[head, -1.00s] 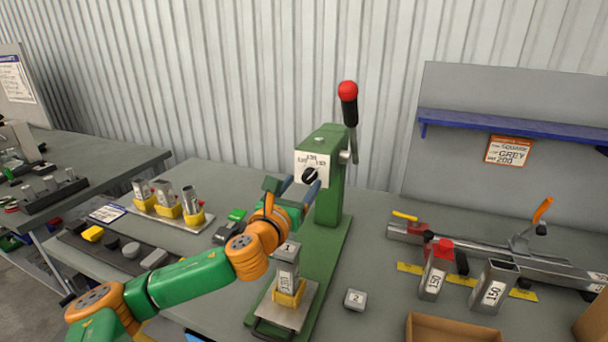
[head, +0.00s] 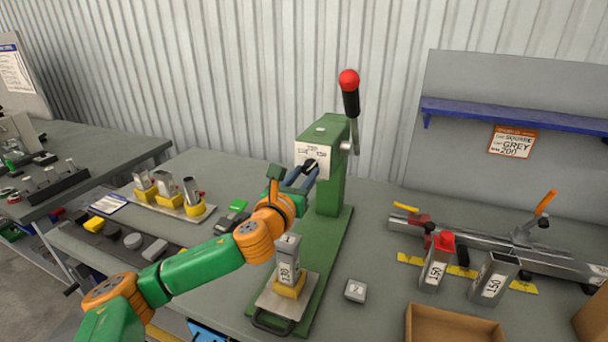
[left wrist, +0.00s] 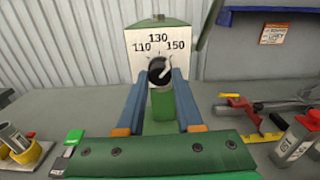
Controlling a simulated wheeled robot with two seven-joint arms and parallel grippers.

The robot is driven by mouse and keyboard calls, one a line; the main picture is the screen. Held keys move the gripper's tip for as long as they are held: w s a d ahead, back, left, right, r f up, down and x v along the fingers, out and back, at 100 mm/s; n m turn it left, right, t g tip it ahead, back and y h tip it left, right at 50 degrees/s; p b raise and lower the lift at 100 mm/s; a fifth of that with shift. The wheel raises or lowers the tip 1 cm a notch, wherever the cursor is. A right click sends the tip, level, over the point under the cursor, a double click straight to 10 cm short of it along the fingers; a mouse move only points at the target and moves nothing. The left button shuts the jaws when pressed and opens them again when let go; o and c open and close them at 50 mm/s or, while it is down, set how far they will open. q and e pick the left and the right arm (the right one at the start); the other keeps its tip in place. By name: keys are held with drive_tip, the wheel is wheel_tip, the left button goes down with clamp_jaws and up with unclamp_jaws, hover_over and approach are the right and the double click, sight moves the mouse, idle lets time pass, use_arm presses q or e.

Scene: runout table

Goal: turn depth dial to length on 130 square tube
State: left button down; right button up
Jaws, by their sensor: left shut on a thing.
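The depth dial (head: 311,165) is a black knob on a white plate at the front of the green press (head: 331,190). In the left wrist view the dial (left wrist: 159,71) sits below the marks 110, 130 and 150, its white pointer slanting up and right, towards the 150 side. My left gripper (head: 303,178) is shut on the dial, with one blue-grey finger on each side. The square tube (head: 288,272) marked 130 stands upright in a yellow holder on the press's base plate, with a grey piece marked 1 on top. My right gripper is not in view.
The press lever with a red knob (head: 348,80) stands up at the right. A grey block marked 2 (head: 355,290) lies right of the press. Two tubes marked 150 (head: 437,270), a clamp rail (head: 470,243) and a cardboard box (head: 455,325) are further right. Yellow-based tubes (head: 168,196) stand left.

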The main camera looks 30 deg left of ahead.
use_arm(q)
drive_tip(key=n, duration=0.3)
drive_tip(key=shift+p, duration=0.4)
drive_tip(key=shift+n, duration=2.5)
drive_tip(key=shift+p, duration=0.3)
drive_tip(key=c, duration=0.7)
unclamp_jaws()
drive_tip(key=shift+o, duration=0.7)
drive_tip(key=shift+w, duration=0.2)
drive_tip(key=shift+s, duration=0.1)
